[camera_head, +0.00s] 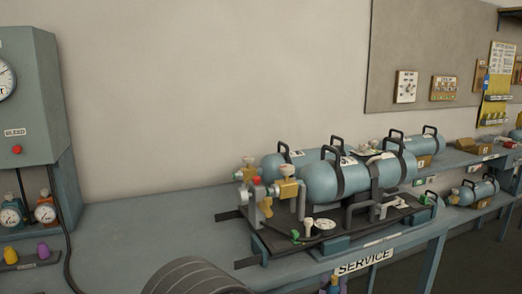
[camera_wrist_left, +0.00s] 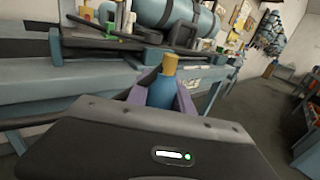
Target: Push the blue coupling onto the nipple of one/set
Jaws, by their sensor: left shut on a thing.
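The blue coupling (camera_wrist_left: 161,92), with a brass-coloured end pointing up, is held between the purple fingers of my left gripper (camera_wrist_left: 161,98). In the head view, the left gripper (camera_head: 333,286) shows only in part at the bottom edge, in front of the bench below the SERVICE label. The nearest breathing set, a pale blue cylinder (camera_head: 335,182) with black straps on a dark backplate (camera_head: 275,238), lies on the bench. A gauge (camera_head: 325,226), brass valve parts and a green fitting (camera_head: 295,235) are at its near side. I cannot tell which fitting is the nipple. My right gripper is out of view.
The bench (camera_head: 150,225) is clear left of the set. A grey-green cabinet (camera_head: 35,95) marked BLEED stands at the left, with gauges and a dark hose. A second cylinder lies behind the set; more lie on the benches to the right.

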